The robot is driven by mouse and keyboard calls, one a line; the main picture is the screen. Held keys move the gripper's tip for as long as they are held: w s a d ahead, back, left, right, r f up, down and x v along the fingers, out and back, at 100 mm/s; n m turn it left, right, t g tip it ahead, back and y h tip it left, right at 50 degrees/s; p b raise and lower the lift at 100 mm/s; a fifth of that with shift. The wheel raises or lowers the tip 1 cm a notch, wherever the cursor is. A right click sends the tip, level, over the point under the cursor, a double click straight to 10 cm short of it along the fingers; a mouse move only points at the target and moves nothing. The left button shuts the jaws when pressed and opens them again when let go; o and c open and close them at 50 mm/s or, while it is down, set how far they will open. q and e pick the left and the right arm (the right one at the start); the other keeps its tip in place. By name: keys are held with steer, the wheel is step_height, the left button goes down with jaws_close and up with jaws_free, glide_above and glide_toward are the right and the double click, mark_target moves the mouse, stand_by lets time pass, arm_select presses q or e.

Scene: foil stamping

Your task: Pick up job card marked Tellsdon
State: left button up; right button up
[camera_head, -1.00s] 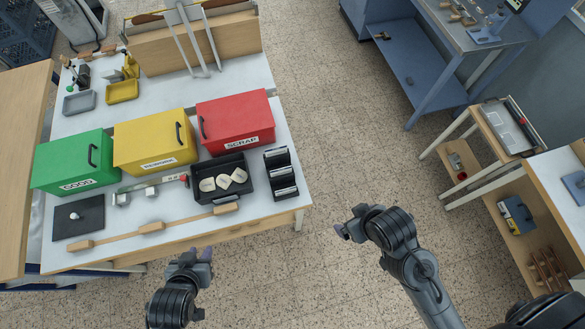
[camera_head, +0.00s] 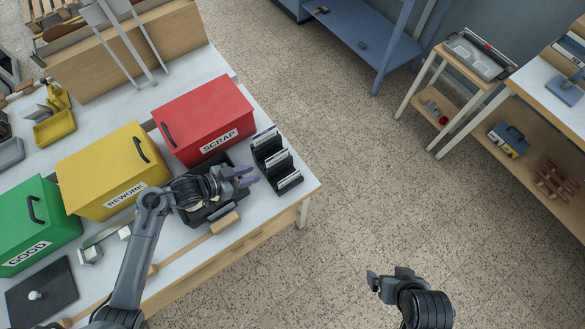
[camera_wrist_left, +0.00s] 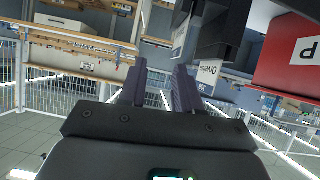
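A black stepped rack (camera_head: 262,162) stands at the table's right end, with white-edged cards (camera_head: 278,158) in its tiers. I cannot read a Tellsdon mark on any of them. My left gripper (camera_head: 246,177) is just left of the rack, its fingers pointing at it. In the left wrist view its two purple fingers (camera_wrist_left: 159,88) are apart with nothing between them. A dark rack part (camera_wrist_left: 222,35) and pale lettered cards show beyond the fingertips there, too small to read surely. My right gripper (camera_head: 386,277) hangs over the floor, away from the table; its finger gap is unclear.
Red SCRAP (camera_head: 205,115), yellow REWORK (camera_head: 105,170) and green GOOD (camera_head: 35,225) boxes line the white table. A black tray (camera_head: 205,212) lies partly hidden under my left gripper. A wooden-handled tool (camera_head: 222,222) lies along the front edge.

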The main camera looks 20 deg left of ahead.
mark_target(277, 155)
arm_select(q)
steer(key=shift+t, duration=0.3)
steer(key=w+d+b, duration=0.1)
steer(key=w, duration=0.1)
steer(key=w+d+f+b, duration=0.1)
steer(key=w, duration=0.2)
steer(key=w+f, duration=0.1)
steer(key=w, duration=0.2)
steer(key=shift+d+f+b, duration=0.25)
steer(key=shift+d+b, duration=0.15)
steer(key=shift+x, duration=2.35)
steer(key=shift+s, duration=0.1)
jaws_close()
